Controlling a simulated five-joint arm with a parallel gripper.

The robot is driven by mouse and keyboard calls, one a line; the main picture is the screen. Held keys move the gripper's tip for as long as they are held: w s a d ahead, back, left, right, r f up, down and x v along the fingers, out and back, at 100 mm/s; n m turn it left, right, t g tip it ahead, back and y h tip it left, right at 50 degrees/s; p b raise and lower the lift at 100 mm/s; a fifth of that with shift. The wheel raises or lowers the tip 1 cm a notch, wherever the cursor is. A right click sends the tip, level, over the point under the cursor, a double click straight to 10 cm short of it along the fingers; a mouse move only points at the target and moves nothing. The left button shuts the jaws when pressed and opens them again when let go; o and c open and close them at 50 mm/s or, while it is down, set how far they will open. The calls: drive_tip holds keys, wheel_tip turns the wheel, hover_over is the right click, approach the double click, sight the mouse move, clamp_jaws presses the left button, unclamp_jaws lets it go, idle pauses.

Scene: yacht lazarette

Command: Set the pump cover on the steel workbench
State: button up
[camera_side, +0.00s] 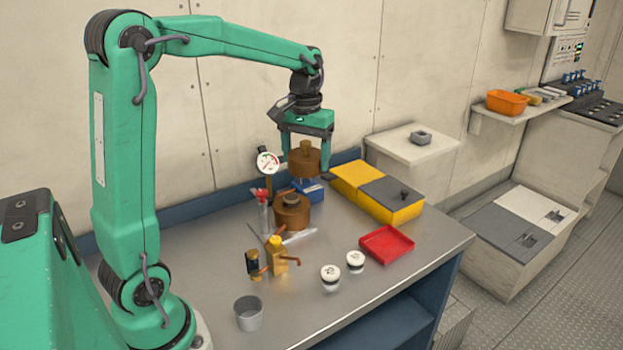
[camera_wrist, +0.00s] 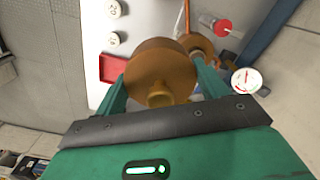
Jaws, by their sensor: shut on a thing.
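The pump cover (camera_side: 304,161) is a round bronze-brown piece with a knob on top. My gripper (camera_side: 306,158) is shut on it and holds it above the back part of the steel workbench (camera_side: 200,280). In the wrist view the cover (camera_wrist: 160,72) sits between the two green fingers (camera_wrist: 163,88), its knob toward the camera. Below it in the side view stands a brown pump body (camera_side: 291,213) on the bench, apart from the cover. In the wrist view the body is partly hidden behind the cover.
A gauge (camera_side: 268,162), a red-topped clear bottle (camera_side: 262,205), brass fittings (camera_side: 277,255), two white-lidded jars (camera_side: 331,275), a grey cup (camera_side: 249,312), a red tray (camera_side: 387,244) and a yellow-grey box (camera_side: 378,190) stand on the bench. The front middle strip has bare steel.

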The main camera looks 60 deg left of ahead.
drive_tip(key=s+a, duration=0.5)
drive_tip(key=s, duration=0.3)
hover_over(238, 254)
wheel_tip(238, 254, down, 13)
drive_tip(key=shift+f, duration=2.9)
drive_tip(key=shift+f, duration=2.05)
drive_tip(key=shift+f, duration=0.15)
